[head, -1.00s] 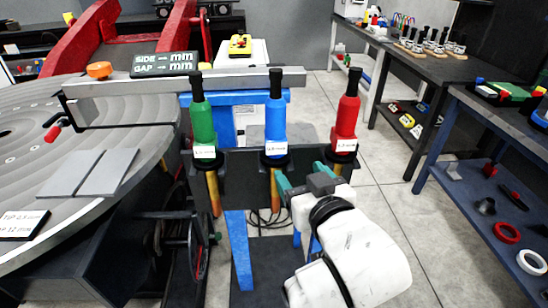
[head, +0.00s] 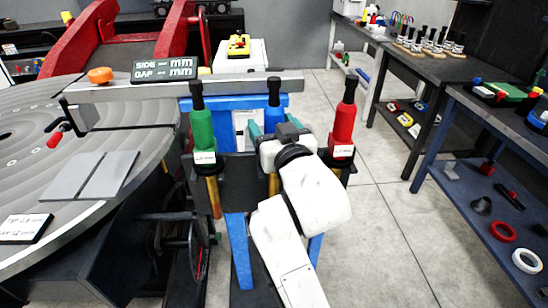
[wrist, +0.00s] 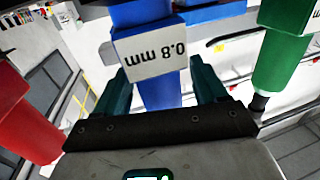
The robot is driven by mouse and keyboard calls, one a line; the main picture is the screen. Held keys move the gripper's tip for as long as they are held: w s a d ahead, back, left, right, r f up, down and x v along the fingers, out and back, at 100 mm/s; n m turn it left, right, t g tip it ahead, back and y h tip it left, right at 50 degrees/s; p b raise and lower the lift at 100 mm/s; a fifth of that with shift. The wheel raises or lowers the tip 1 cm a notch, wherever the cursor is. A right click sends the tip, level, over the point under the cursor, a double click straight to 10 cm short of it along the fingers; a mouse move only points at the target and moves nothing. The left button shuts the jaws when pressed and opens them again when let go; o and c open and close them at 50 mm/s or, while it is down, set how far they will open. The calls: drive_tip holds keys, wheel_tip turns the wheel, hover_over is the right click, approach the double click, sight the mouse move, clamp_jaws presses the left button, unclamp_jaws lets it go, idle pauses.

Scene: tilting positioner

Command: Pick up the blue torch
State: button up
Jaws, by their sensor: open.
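The blue torch (head: 273,117) stands upright in the dark rack, between the green and red torches. Its black top shows in the head view, and my gripper hides its lower part. In the wrist view, the blue torch (wrist: 160,93) bears a white "0.8 mm" label, seen upside down. My gripper (head: 277,128) is open in front of it. In the wrist view, the teal fingers of my gripper (wrist: 162,85) lie one on each side of the blue body, with no clear contact. How deep the torch sits between them is hard to tell.
The green torch (head: 202,130) stands close on the left and the red torch (head: 344,125) close on the right. The rack (head: 240,170) holds them. A large round grey table (head: 100,215) is at left, a blue shelf bench (head: 470,170) at right. Floor between is clear.

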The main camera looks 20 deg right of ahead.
drive_tip(key=shift+w, duration=0.7)
drive_tip(key=shift+c, duration=0.4)
drive_tip(key=c, duration=0.9)
drive_tip(key=shift+r, duration=0.15)
drive_tip(key=shift+c, duration=0.3)
drive_tip(key=shift+r, duration=0.1)
wheel_tip(320, 180, up, 28)
drive_tip(key=shift+f+b, duration=0.3)
